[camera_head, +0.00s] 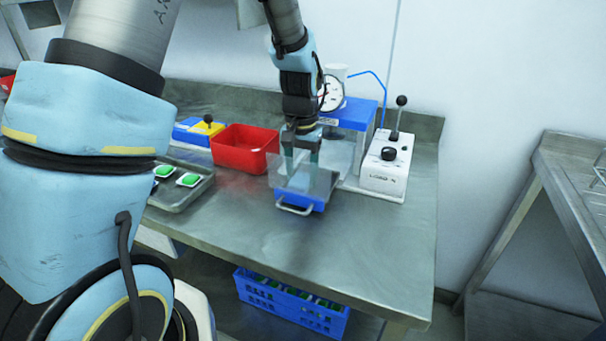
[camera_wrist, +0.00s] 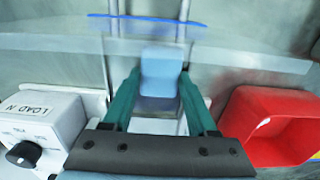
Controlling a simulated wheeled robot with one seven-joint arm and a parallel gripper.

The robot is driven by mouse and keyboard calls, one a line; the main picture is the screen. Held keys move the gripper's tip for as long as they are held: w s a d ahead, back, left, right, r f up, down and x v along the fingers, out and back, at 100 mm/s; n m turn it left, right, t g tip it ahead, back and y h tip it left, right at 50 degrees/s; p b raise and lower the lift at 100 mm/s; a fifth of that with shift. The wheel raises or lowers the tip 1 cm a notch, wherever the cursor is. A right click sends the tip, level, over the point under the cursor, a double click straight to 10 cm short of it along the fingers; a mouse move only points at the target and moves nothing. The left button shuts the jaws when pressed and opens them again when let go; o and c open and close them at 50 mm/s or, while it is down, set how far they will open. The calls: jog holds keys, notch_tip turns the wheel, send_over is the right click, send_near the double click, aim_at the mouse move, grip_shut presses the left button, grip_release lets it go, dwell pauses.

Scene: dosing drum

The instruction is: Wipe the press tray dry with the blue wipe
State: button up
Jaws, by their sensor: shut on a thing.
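The press tray (camera_head: 314,207) is a shallow drawer with a blue front and a pale metal handle. It sits pulled out at the front of the press on the steel table. My gripper (camera_head: 301,160) points down over the tray, behind or within a clear guard panel. In the wrist view my gripper (camera_wrist: 160,85) is shut on the pale blue wipe (camera_wrist: 162,72), a small block between the two green fingers. The wipe is hard to make out in the head view. I cannot tell whether it touches the tray, or whether the tray is wet.
The press (camera_head: 358,112) with its dial gauge stands behind. A white control box (camera_head: 386,170) with a lever is at right, a red bin (camera_head: 244,150) at left. A grey tray (camera_head: 190,197) holds green-and-white pieces. The front right tabletop is clear. A blue crate (camera_head: 290,304) sits below.

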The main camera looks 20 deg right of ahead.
jog(key=shift+a, duration=0.15)
jog(key=shift+s+d+r+p, duration=0.5)
jog(key=shift+d+r+p, duration=0.15)
jog(key=shift+r+p, duration=0.1)
notch_tip(320, 180, up, 16)
jog(key=w+d+p, duration=0.1)
jog(key=p, duration=0.9)
jog(key=shift+w+d+f+p, duration=0.2)
jog(key=shift+p, duration=0.15)
jog(key=shift+s, duration=0.1)
